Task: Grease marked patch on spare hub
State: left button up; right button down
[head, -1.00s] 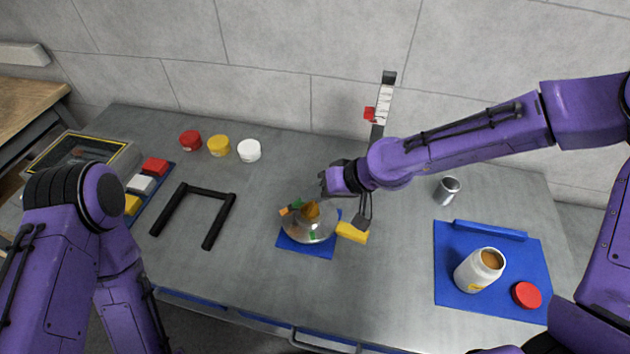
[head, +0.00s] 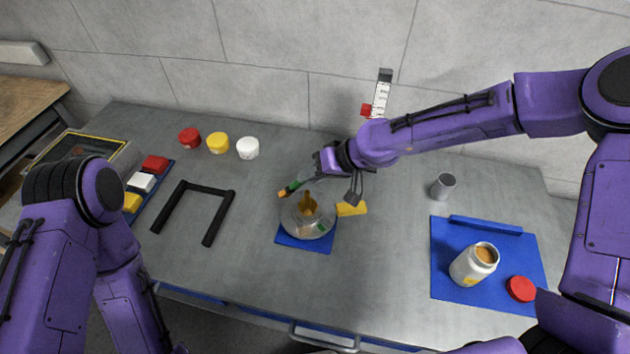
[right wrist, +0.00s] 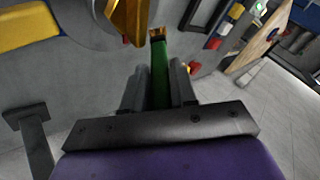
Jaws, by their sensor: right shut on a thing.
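The spare hub (head: 306,224) is a silvery disc with a golden-brown upright centre piece (head: 308,203), resting on a small blue mat (head: 305,243). A small green mark (head: 321,228) shows on the hub's right front side. My right gripper (head: 306,184) is shut on a green-handled brush (head: 291,188) with an orange-brown tip, held just behind and above the hub. In the right wrist view the brush (right wrist: 159,75) stands between the fingers, its tip near the golden centre piece (right wrist: 127,18). My left arm is at the left; its gripper is out of view.
An open white jar (head: 473,265) of brown stuff and a red lid (head: 521,288) are on a blue mat at right. A metal cup (head: 443,187) stands behind. A yellow block (head: 351,208) lies beside the hub. A black U-shaped frame (head: 192,210) lies left.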

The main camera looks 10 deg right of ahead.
jog(key=shift+w+a, duration=0.15)
jog(key=shift+w, duration=0.7)
notch_tip(320, 180, up, 6)
jog(key=p, duration=0.6)
jog(key=shift+s+r, duration=0.15)
jog(key=shift+r, duration=1.4)
